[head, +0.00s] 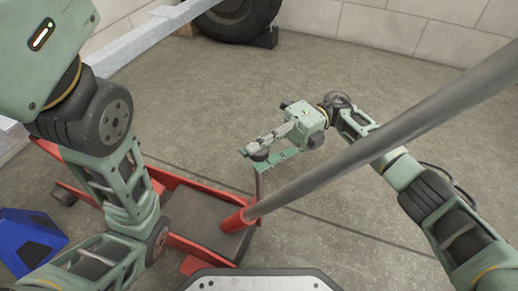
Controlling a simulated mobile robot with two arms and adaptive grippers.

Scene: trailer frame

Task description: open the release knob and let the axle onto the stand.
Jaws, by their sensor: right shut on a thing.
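A red floor jack (168,181) lies low in the middle left, with a dark grey plate (190,213) between its red sides. Its long grey handle (345,155) rises from a red socket (234,221) toward the upper right. My right gripper (262,150) is beyond the handle, shut on a small dark round knob (258,155) at the top of a thin upright rod (258,182); the fingers partly hide the knob. My left arm crosses the left side over the jack, and its gripper is out of view. I cannot make out an axle or identify a stand.
A pale metal beam (150,42) runs across the upper left. A black tyre (233,18) stands at the back with a dark chock (264,38) beside it. A blue object (30,240) sits at lower left. The concrete floor at back right is clear.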

